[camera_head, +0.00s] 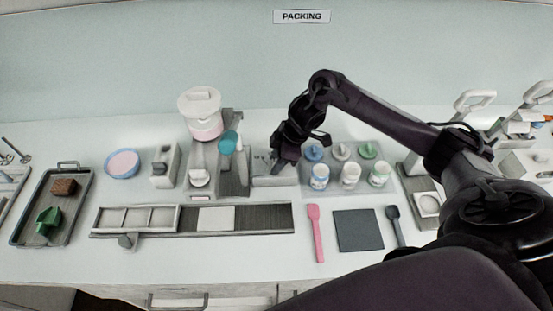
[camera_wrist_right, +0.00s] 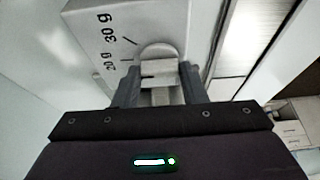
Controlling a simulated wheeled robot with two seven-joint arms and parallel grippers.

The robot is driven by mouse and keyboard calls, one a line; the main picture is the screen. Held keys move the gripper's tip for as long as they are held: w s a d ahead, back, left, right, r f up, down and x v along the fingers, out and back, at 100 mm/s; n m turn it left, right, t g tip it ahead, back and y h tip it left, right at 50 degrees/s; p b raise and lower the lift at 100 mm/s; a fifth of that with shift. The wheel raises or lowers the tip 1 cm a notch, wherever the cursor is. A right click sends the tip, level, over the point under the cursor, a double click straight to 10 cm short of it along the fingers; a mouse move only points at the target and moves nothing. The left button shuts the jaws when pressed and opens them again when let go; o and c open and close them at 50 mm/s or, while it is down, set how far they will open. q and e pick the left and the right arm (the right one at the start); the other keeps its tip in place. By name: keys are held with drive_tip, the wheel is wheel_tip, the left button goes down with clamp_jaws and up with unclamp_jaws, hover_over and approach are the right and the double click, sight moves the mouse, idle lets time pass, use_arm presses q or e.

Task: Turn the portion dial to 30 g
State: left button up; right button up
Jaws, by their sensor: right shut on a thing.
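The portion dial (camera_wrist_right: 160,50) is a round pale grey knob with a raised grip bar, on the face of a white box (camera_wrist_right: 88,22). Printed marks "20 g" and "30 g" (camera_wrist_right: 110,32) stand to its left, with short lines beside them. My right gripper (camera_wrist_right: 160,88) is shut on the dial's grip bar, one finger on each side. Which mark the dial points at I cannot tell. In the head view my right gripper (camera_head: 278,164) is at the low grey box right of the mill, and it hides the dial. My left gripper is not in view.
The mill with its pink-filled hopper (camera_head: 203,128) stands left of my gripper. Bottles in a grey rack (camera_head: 389,187) stand close on the right. A conveyor strip (camera_head: 262,218), a pink spatula (camera_head: 315,230) and a dark mat (camera_head: 358,230) lie in front.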

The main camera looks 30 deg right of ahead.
drive_tip(key=shift+r+m+p, duration=0.2)
drive_tip(key=shift+m+p, duration=0.4)
drive_tip(key=shift+p, duration=0.4)
drive_tip(key=m+t+p, duration=0.1)
drive_tip(key=m+p, duration=0.1)
drive_tip(key=p, duration=0.1)
drive_tip(key=shift+s+a+h, duration=0.1)
drive_tip(key=shift+s+h, duration=0.05)
drive_tip(key=shift+h, duration=0.25)
drive_tip(key=shift+m, duration=0.6)
drive_tip(key=shift+a+f+m+t+h+p, duration=0.15)
drive_tip(key=shift+m+t+h+p, duration=0.2)
drive_tip(key=shift+m, duration=0.45)
drive_tip(key=shift+m+t+h, duration=0.35)
drive_tip(key=shift+m+h, duration=0.1)
drive_tip(key=shift+m, duration=0.95)
drive_tip(key=o, duration=1)
